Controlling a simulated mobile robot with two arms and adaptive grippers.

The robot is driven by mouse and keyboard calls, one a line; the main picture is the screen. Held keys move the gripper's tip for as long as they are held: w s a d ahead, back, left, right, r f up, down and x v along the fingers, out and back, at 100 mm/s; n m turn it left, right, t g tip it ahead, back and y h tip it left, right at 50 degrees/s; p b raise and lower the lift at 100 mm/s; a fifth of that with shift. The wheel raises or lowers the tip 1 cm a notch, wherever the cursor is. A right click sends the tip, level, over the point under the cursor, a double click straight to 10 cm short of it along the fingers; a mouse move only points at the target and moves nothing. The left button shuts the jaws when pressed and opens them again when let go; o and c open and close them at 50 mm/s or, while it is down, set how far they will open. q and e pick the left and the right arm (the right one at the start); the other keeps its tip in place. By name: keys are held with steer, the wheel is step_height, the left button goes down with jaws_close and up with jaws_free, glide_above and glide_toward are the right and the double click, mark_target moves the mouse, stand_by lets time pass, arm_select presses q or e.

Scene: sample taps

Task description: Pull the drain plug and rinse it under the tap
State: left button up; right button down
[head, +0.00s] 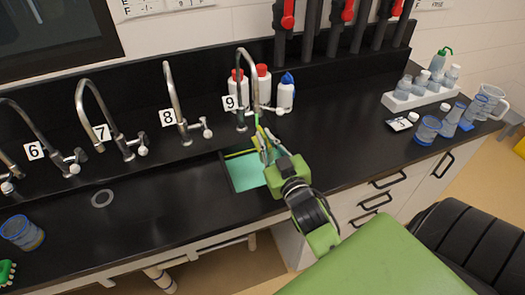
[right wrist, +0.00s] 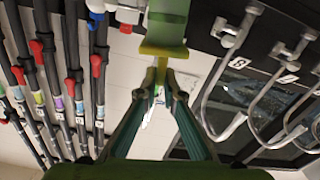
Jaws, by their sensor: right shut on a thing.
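My right gripper (head: 263,143) is over the sink (head: 250,181), in front of tap 9 (head: 241,88). In the right wrist view its fingers (right wrist: 160,80) are shut on the narrow yellow stem of the drain plug (right wrist: 164,22), which has a yellow flange and a wider green body. In the head view the slim yellow-green plug (head: 258,122) rises above the fingers, close under the spout end of tap 9. I cannot tell whether plug and spout touch, or whether water runs. The sink looks teal inside; its drain hole is hidden. My left gripper is not in view.
Taps 8 (head: 172,98), 7 (head: 86,112) and 6 stand left along the black counter (head: 140,200). Bottles (head: 285,92) stand right behind tap 9. A white bottle rack (head: 416,99) and beakers (head: 427,131) stand at the right. The counter left of the sink is mostly clear.

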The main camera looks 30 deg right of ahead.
steer(key=shift+w+a+r, duration=0.1)
steer(key=shift+w+a, duration=0.1)
steer(key=shift+a, duration=0.2)
steer(key=shift+d, duration=0.2)
steer(key=shift+s+d+p, duration=0.25)
steer(key=shift+d+p, duration=0.15)
steer(key=shift+a, duration=0.1)
steer(key=shift+w+a, duration=0.25)
steer(key=shift+a, duration=0.25)
steer(key=a+p+v, duration=0.1)
steer(key=v, duration=0.6)
steer(key=shift+s+a, duration=0.25)
steer(key=shift+a, duration=0.1)
steer(key=shift+r, duration=0.1)
stand_by(1.3)
